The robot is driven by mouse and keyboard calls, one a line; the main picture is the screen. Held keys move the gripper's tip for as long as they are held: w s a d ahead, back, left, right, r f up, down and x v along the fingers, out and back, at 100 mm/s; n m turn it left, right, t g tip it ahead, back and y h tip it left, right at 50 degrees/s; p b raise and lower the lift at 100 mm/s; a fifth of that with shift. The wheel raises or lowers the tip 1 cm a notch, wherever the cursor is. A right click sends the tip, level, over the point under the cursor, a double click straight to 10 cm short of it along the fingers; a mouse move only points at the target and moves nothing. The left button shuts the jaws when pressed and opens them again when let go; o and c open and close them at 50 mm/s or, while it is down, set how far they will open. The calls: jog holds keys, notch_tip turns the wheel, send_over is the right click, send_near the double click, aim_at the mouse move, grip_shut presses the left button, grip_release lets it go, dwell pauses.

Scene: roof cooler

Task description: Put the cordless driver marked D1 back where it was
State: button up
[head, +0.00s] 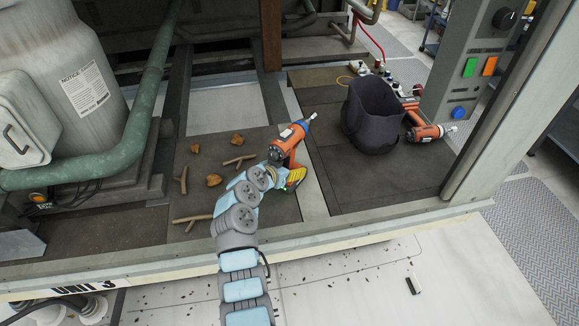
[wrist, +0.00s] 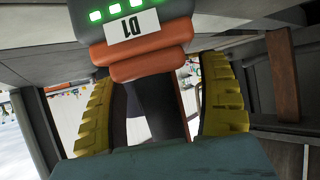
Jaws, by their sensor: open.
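The orange driver (head: 289,142) is on the dark deck in the middle of the head view, its blue-tipped nose pointing up and right. In the wrist view its base (wrist: 135,30) shows an upside-down D1 label and green lights, close to my gripper. My gripper (head: 293,176) is at the driver's lower end, with yellow-padded fingers. In the wrist view my gripper (wrist: 163,90) has its fingers spread apart, with the driver's base at their far ends. Whether the pads touch the driver is hidden.
A dark open bag (head: 372,115) stands to the right, with a second orange driver (head: 430,132) beside it. Twigs and brown leaves (head: 213,180) lie on the deck left of my gripper. A green pipe (head: 125,145) and grey tank (head: 65,70) stand left; a post with buttons (head: 470,70) stands right.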

jog(key=shift+r, duration=0.15)
jog(key=shift+s+a+r, duration=0.25)
jog(key=shift+r, duration=0.05)
jog(key=shift+s+a+r, duration=0.1)
jog(key=shift+s+a, duration=0.15)
jog(key=shift+s, duration=0.05)
jog(key=p+v, duration=0.1)
jog(key=v, duration=0.9)
jog(key=shift+s, duration=0.15)
